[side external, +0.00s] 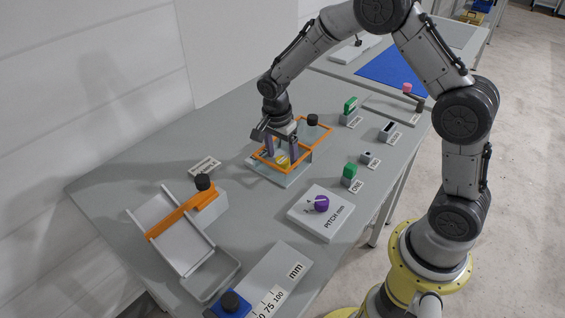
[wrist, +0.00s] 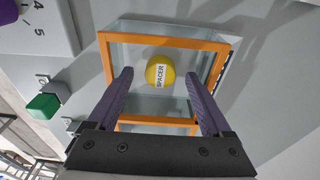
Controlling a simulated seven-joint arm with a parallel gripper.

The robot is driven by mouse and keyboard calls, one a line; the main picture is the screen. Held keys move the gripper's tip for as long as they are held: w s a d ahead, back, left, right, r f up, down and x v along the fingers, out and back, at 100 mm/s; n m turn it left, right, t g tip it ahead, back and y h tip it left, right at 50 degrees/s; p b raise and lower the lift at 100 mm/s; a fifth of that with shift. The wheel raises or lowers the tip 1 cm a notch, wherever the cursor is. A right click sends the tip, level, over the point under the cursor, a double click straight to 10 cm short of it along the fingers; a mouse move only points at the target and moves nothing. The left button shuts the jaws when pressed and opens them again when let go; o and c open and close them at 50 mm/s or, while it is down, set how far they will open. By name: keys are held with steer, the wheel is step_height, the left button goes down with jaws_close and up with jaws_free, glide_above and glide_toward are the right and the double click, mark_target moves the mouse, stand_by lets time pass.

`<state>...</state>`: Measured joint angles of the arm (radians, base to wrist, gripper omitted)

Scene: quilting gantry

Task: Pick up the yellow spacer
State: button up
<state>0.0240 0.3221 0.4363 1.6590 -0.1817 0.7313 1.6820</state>
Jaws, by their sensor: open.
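My gripper (side external: 282,150) points down over the tray. In the wrist view my gripper's two purple fingers (wrist: 160,82) are apart, one on each side of the spacer, with visible gaps. I cannot tell how far the fingertips are above the spacer.
An orange frame with a black knob (side external: 312,120) adjoins the tray. Green blocks (side external: 350,171) stand on small holders to the right. A white plate marked "PITCH mm" (side external: 309,222) with a purple knob (side external: 321,203) is in front. A ramp with an orange bar (side external: 172,217) stands left.

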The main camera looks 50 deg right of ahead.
steer(key=shift+f, duration=0.45)
jaws_close()
steer(key=shift+r, duration=0.15)
